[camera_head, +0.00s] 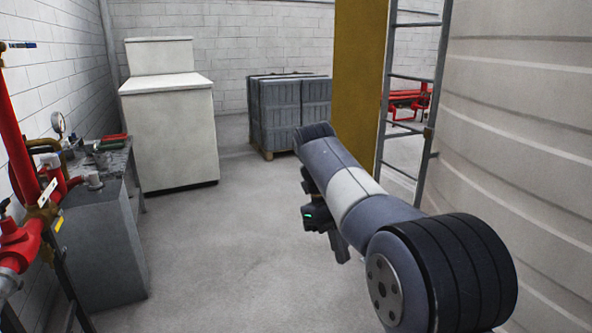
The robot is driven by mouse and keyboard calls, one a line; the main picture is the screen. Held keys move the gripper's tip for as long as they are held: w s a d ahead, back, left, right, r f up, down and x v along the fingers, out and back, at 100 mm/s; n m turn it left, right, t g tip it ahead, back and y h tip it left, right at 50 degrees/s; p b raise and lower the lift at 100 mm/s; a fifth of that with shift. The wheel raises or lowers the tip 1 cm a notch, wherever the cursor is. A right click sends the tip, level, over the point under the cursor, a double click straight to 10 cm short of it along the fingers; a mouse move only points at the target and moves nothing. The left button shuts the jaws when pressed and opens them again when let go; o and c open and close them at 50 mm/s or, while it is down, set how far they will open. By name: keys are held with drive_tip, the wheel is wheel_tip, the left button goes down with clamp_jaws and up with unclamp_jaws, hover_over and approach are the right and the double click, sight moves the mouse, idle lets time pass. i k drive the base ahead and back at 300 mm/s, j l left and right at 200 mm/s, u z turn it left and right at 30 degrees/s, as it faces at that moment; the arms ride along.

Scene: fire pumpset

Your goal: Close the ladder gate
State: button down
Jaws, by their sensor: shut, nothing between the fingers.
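A grey metal ladder (412,76) stands upright at the right, beside a large pale ribbed tank. A tall ochre-yellow panel (359,70) stands at the ladder's left rail and looks like the ladder gate. It extends to the left of the rungs, which show uncovered. My arm reaches in from the lower right and hides the panel's lower end. My gripper (343,252) is shut and empty, below the arm and in front of the panel, apart from it. Its fingertips are small and partly hidden.
The ribbed tank (530,130) fills the right side. A white cabinet (172,135) and a grey crate stack on a pallet (290,112) stand at the back. Red pipework (22,165) and a grey bench (95,240) line the left. The middle floor is clear.

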sight(361, 26)
drive_tip(key=i+j, duration=0.15)
drive_tip(key=i, duration=3.55)
drive_tip(key=i+z, duration=0.45)
drive_tip(key=i, duration=0.15)
